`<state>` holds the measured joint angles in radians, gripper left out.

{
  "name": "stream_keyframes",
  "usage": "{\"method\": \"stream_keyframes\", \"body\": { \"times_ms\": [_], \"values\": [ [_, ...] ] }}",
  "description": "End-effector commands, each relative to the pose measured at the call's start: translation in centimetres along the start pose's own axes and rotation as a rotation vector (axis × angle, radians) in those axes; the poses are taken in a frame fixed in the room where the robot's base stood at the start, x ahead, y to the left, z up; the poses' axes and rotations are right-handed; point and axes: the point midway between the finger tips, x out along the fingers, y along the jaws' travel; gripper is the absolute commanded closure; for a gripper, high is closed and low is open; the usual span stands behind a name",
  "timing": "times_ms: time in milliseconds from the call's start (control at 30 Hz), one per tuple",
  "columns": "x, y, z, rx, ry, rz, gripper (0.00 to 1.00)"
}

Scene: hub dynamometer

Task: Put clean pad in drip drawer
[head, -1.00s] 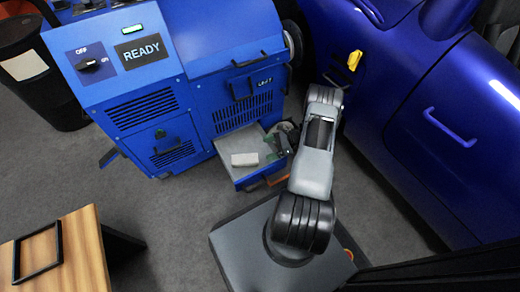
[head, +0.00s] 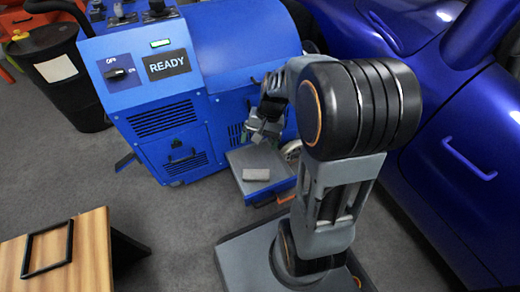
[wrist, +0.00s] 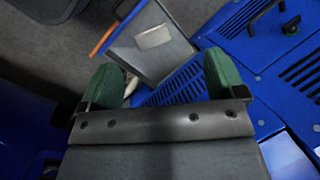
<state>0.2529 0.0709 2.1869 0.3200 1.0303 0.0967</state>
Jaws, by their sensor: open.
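The pad (head: 256,174) is a small pale grey block lying in the drip drawer (head: 237,158). The drawer is pulled out from the front of the blue machine. In the wrist view the pad (wrist: 153,37) lies flat on the grey drawer floor (wrist: 172,63), apart from the drawer's walls. My gripper (head: 262,130) is above the back of the drawer, near the machine's front, and does not touch the pad. In the wrist view my gripper (wrist: 166,88) shows two green fingers spread wide with nothing between them.
The blue machine (head: 160,120) shows a READY panel. A blue car (head: 460,110) stands close on the right. A wooden table (head: 92,245) with a black frame is at lower left. A dark bin (head: 65,75) stands at upper left. Grey floor lies open between table and machine.

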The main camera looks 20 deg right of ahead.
Motion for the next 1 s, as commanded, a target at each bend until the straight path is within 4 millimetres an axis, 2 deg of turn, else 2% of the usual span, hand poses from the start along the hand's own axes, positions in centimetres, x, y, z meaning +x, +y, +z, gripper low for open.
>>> {"method": "stream_keyframes", "body": {
  "times_ms": [33, 200, 400, 600, 1000],
  "values": [
    [-1.1, -0.5, 1.9, -0.093, 0.057, 0.034, 0.11],
    [-2.9, -0.7, 6.0, -0.337, 0.206, 0.129, 0.11],
    [-3.8, -0.4, 8.6, -0.505, 0.316, 0.190, 0.11],
    [-4.0, -0.1, 9.2, -0.560, 0.353, 0.210, 0.11],
    [-4.4, -0.2, 9.3, -0.559, 0.356, 0.209, 0.11]
  ]
}}
